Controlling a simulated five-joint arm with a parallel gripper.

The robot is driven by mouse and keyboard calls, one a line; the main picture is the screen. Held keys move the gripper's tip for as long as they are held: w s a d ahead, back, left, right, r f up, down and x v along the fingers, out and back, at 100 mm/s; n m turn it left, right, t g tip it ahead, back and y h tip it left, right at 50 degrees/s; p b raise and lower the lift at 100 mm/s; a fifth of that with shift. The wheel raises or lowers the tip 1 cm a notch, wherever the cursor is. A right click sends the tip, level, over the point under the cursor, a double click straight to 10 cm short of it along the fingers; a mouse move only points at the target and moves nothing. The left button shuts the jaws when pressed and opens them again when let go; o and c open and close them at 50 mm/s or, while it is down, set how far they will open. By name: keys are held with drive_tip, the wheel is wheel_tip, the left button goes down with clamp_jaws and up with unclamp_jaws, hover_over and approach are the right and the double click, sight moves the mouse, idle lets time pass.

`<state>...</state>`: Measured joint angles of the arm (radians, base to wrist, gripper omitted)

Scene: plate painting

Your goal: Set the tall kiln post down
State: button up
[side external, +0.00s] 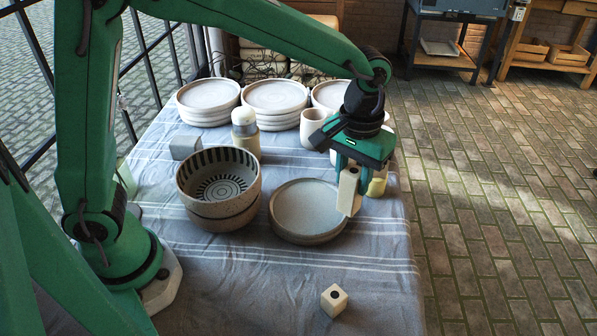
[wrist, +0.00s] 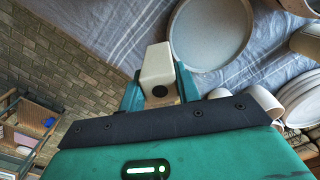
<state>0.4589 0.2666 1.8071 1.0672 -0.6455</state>
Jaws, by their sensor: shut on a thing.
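The tall kiln post (side external: 348,193) is a cream rectangular block. My gripper (side external: 351,172) is shut on it and holds it near the right rim of the plate (side external: 308,208).
Stacked bowls with a striped interior (side external: 219,184) stand left of the plate. Stacks of plates (side external: 275,98), a bottle-like jar (side external: 245,132), a cup (side external: 312,128) and a grey block (side external: 185,146) stand behind. The front cloth (side external: 260,280) is mostly clear; the table's right edge is close.

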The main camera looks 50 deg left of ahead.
drive_tip(key=w+a+n, duration=0.3)
drive_tip(key=a+n, duration=0.4)
drive_tip(key=a, duration=0.7)
drive_tip(key=shift+w+a+f, duration=0.8)
drive_tip(key=shift+a+f, duration=1)
drive_tip(key=shift+w+a+f, duration=0.8)
drive_tip(key=shift+a+f, duration=0.95)
drive_tip(key=shift+f, duration=0.1)
drive_tip(key=shift+w+a+f, duration=0.8)
drive_tip(key=shift+a+f, duration=1)
drive_tip(key=shift+f, duration=0.15)
drive_tip(key=o, duration=1.1)
wheel_tip(320, 180, up, 12)
drive_tip(key=shift+r, duration=0.2)
